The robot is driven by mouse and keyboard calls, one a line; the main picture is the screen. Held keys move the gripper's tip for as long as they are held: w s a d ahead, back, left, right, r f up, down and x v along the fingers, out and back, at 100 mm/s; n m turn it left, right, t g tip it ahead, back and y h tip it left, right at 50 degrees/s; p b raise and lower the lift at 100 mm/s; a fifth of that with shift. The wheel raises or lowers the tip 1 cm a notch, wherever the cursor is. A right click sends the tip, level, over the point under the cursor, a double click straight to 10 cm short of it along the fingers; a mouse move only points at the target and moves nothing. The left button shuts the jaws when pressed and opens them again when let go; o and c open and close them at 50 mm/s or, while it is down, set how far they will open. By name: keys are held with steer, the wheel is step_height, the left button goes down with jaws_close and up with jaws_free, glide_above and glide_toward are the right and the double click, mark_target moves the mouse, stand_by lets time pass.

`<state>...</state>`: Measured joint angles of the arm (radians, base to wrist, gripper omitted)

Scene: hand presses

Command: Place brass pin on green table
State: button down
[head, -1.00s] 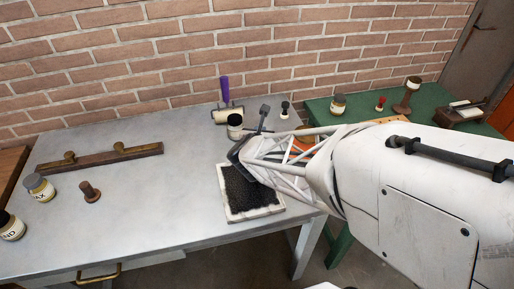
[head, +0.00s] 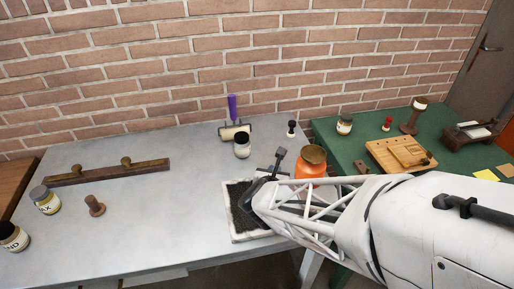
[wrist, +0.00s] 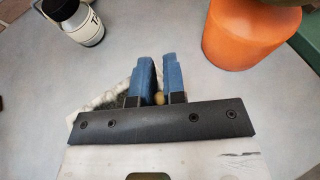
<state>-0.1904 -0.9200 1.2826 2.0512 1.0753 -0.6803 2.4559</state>
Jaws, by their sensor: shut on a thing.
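My gripper (head: 260,182) is low over the grey table's right part, by a shallow tray with a dark mesh. In the wrist view, the two blue fingers (wrist: 159,80) stand a small gap apart. A small rounded brass-coloured end, which I take to be the brass pin (wrist: 159,98), shows between them. The rest of the pin is hidden, and in the head view my gripper and arm cover it. The green table (head: 330,138) stands to the right of the grey table, partly hidden by my arm.
A tall orange jar (head: 311,168) stands right beside my gripper, near the grey table's edge. The mesh tray (head: 236,238) lies below.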

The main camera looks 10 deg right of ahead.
glide_above(262, 157)
steer(key=shift+s+f, duration=0.1)
steer(key=shift+f, duration=0.65)
steer(key=shift+f, duration=0.1)
steer(key=shift+f, duration=1.65)
steer(key=shift+f, duration=0.15)
steer(key=c, duration=1.2)
jaws_free()
steer(key=shift+s+a+r, duration=0.2)
steer(key=shift+s+r, duration=0.15)
steer(key=shift+r, duration=0.05)
steer(key=v, duration=1.1)
steer(key=shift+s, duration=0.1)
